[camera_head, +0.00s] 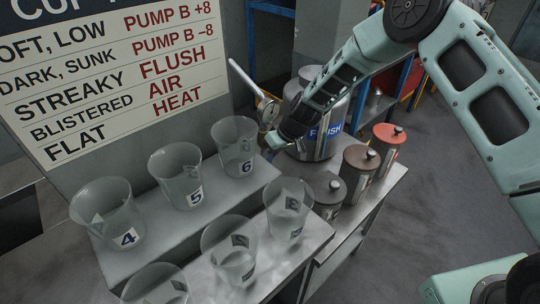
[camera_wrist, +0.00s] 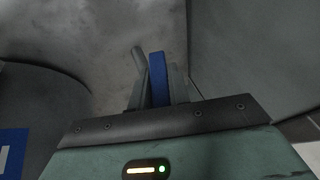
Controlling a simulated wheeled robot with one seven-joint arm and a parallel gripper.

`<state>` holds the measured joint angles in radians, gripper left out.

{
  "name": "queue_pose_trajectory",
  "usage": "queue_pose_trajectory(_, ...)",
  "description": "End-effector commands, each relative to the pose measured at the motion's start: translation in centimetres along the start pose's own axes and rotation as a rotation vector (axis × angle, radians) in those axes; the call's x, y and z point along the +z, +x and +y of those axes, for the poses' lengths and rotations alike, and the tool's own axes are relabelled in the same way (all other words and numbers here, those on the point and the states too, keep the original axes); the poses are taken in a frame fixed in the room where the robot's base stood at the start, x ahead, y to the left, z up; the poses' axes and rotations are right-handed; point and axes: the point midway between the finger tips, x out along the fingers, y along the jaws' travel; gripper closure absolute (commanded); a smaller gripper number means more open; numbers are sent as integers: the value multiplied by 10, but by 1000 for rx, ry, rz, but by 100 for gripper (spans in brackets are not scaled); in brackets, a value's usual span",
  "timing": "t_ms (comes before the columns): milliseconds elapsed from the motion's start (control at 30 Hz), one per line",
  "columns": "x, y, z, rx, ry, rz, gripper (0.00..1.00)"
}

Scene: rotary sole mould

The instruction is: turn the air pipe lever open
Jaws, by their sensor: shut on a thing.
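In the wrist view a blue lever (camera_wrist: 158,78) stands upright between the fingers of my gripper (camera_wrist: 157,92), which is shut on it. In the camera_head view my gripper (camera_head: 274,141) is beside the large metal FLUSH can (camera_head: 329,137), behind the clear cup marked 6. The lever is hidden there by my gripper and wrist. A round gauge-like part (camera_head: 268,112) and a pale slanted rod (camera_head: 244,79) are just behind my gripper. I cannot tell how far the lever is turned.
Several clear cups stand on a stepped metal bench, including cup 6 (camera_head: 233,147) near my gripper. Lidded canisters, one with a red top (camera_head: 389,139), stand at right. A sign board (camera_head: 110,75) is behind at left. Open floor (camera_head: 440,190) lies to the right.

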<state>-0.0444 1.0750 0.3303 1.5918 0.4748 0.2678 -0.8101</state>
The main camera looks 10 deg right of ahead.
Motion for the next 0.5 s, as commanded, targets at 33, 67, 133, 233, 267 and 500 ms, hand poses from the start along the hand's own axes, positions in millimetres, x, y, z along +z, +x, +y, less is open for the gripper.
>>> queue_pose_trajectory(33,1,1,0,26,-16,-4,100)
queue_pose_trajectory(67,1,1,0,46,-25,-4,100)
queue_pose_trajectory(133,1,1,2,101,-50,-4,100)
queue_pose_trajectory(233,1,0,5,173,-79,-5,100)
queue_pose_trajectory(267,1,0,6,191,-86,-4,100)
queue_pose_trajectory(500,1,-1,12,277,-118,-4,100)
